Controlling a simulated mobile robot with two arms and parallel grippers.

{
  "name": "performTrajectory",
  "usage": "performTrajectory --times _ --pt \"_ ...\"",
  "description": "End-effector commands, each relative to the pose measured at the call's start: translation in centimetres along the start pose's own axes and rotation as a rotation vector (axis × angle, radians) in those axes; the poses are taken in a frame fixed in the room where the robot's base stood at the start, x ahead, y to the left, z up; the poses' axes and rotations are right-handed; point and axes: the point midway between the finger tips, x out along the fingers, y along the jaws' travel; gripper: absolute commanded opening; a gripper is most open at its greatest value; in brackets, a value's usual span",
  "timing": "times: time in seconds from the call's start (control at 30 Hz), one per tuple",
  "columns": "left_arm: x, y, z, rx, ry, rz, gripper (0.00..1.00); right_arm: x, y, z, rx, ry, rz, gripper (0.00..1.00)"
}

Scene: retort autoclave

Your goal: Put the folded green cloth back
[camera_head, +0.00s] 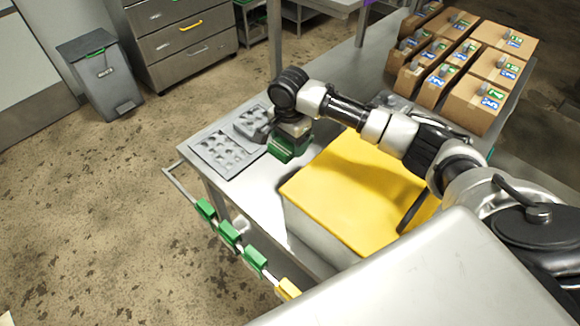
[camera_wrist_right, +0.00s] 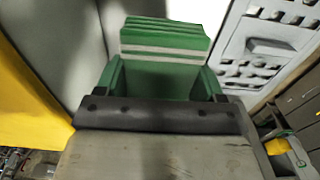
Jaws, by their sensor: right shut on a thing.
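The folded green cloth (camera_head: 288,148) is under my right gripper (camera_head: 293,130), at the steel table's near-left part, between the grey moulded trays and the yellow-topped box. In the right wrist view the green cloth (camera_wrist_right: 165,42) shows layered folds and pale stripes, in front of the jaws. My right gripper is shut on it. I cannot tell whether the cloth touches the tabletop. My left gripper is not in view.
Two grey moulded trays (camera_head: 222,153) lie on the table (camera_head: 240,190) left of the gripper. A large box with a yellow top (camera_head: 345,185) stands just right of it. Several cardboard boxes (camera_head: 475,100) stand at the far right. A grey bin (camera_head: 100,75) and drawers are beyond open floor.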

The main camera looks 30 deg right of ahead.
Motion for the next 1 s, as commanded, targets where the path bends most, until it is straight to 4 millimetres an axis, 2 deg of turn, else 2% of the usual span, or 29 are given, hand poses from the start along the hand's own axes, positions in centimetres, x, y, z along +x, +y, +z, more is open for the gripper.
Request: performTrajectory --times 0.03,0.13,0.3,0.47,0.7,1.0 --pt "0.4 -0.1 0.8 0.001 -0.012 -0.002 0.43 0.8 0.0 0.0 0.001 0.000 0.002 0.50" --pt "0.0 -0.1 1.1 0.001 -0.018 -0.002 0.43 2.2 0.1 0.0 0.002 0.000 0.005 0.50" --pt "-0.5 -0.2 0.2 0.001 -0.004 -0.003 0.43 5.3 0.1 0.0 0.001 0.001 0.004 0.50" --pt "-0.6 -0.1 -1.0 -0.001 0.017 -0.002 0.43 6.9 0.0 0.0 0.000 0.001 0.002 0.50" --pt "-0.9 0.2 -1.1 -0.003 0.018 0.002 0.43 10.1 0.1 0.0 0.001 0.001 0.003 0.50" --pt "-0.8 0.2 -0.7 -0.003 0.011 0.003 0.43 10.5 0.1 0.1 -0.001 0.001 0.001 0.50"
